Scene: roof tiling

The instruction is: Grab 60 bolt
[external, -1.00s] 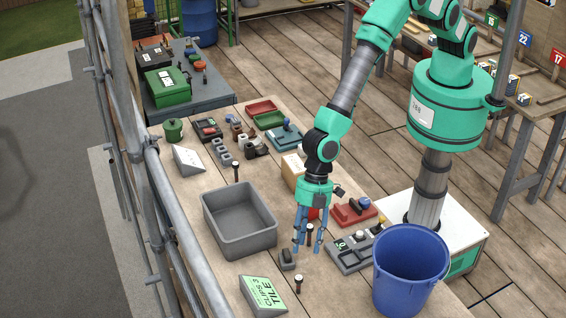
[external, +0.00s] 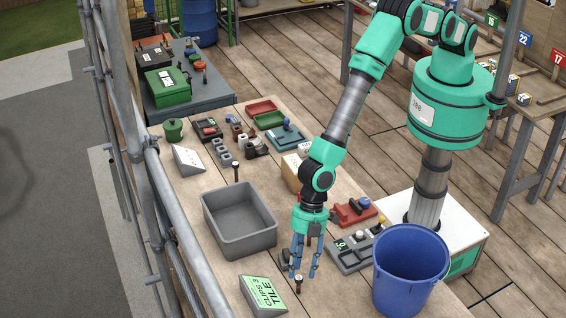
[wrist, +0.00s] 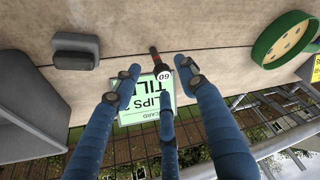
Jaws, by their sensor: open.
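The bolt marked 60 (wrist: 163,73) has a dark shank and a white head with the number, which reads upside down in the wrist view. In the external view the bolt (external: 298,284) stands upright on the bench near its front edge. My gripper (external: 301,272) points down just above and around the bolt's head, fingers spread. In the wrist view my gripper (wrist: 156,72) is open, with blue fingers on both sides of the head and a third below it. Whether any finger touches the bolt cannot be told.
A green "TILE CLIPS" sign (external: 264,292) stands left of the bolt. A grey bin (external: 240,243) is behind it to the left, and a blue bucket (external: 410,270) to the right. A small grey block (wrist: 76,48) lies close by. A red-based fixture (external: 352,213) is farther back.

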